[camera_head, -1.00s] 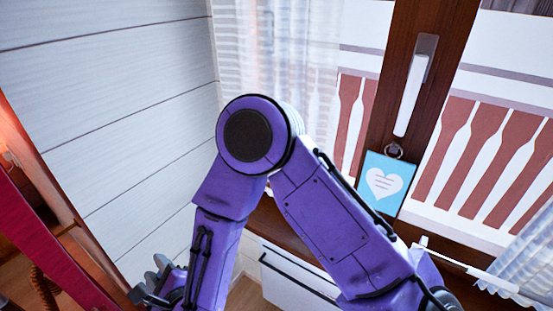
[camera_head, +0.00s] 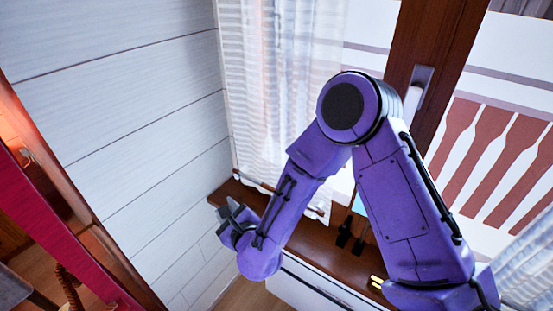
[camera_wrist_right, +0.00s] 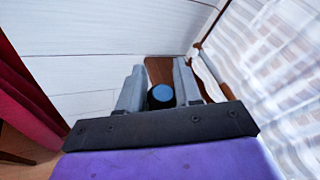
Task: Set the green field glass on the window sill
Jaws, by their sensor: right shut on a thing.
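My right gripper (camera_head: 229,211) is at the left end of the brown window sill (camera_head: 312,248) in the head view, close to the white plank wall. In the right wrist view, my right gripper (camera_wrist_right: 158,88) is shut on a dark round thing with a blue lens-like end (camera_wrist_right: 161,94). I take it for the field glass, but no green shows on it. The sill (camera_wrist_right: 160,70) shows as a brown strip beyond the fingers. I cannot tell the height above it. My left gripper is not in view.
White sheer curtains (camera_head: 285,85) hang by the window frame (camera_head: 440,40). Small dark objects (camera_head: 350,235) and yellow-ended pieces (camera_head: 376,283) are on the sill, beside my arm. A blue card (camera_head: 358,205) is mostly hidden. A red curtain (camera_head: 60,235) hangs left.

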